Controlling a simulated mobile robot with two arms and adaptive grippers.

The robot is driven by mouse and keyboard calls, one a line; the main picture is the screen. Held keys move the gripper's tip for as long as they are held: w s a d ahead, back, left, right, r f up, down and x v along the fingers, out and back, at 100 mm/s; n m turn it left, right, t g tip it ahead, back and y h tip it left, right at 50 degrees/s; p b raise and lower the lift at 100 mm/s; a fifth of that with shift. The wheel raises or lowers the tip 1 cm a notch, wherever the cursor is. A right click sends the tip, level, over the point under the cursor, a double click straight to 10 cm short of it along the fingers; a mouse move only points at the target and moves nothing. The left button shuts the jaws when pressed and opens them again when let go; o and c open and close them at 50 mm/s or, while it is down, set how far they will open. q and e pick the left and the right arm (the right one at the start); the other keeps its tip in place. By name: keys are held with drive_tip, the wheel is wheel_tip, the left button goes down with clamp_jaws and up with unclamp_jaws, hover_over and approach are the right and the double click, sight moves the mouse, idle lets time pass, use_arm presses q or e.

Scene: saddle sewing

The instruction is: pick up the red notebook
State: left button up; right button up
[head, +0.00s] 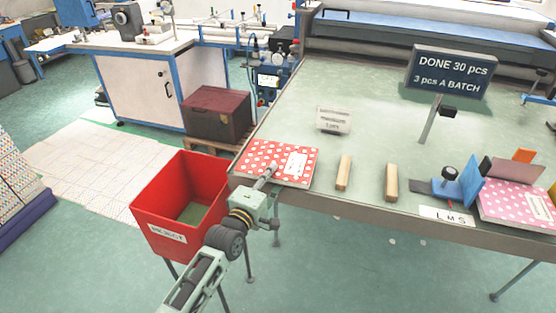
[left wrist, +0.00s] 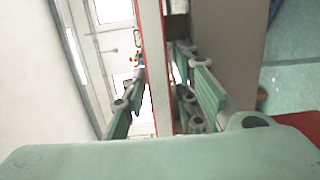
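The red notebook (head: 290,154), with white dots and a white label, lies flat at the near left corner of the table (head: 370,185), jutting a little past the edge. My left gripper (head: 267,176) is at its near edge. In the left wrist view the notebook shows edge-on as a pale strip with red borders (left wrist: 153,65). The left gripper's fingers (left wrist: 157,95) lie on either side of it, close together, and look shut on it; contact on one side is hard to see. My right gripper is not in view.
A red bin (head: 160,205) stands below the table corner, left of the notebook. Two wooden blocks (head: 343,172) lie right of it. A small white card (head: 333,120) is behind. A pink dotted notebook (head: 515,207) and a sign (head: 449,74) are further right.

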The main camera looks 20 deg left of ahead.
use_arm(q)
clamp_jaws()
idle(0.4)
drive_tip(key=shift+r, duration=0.15)
drive_tip(key=shift+r, duration=0.1)
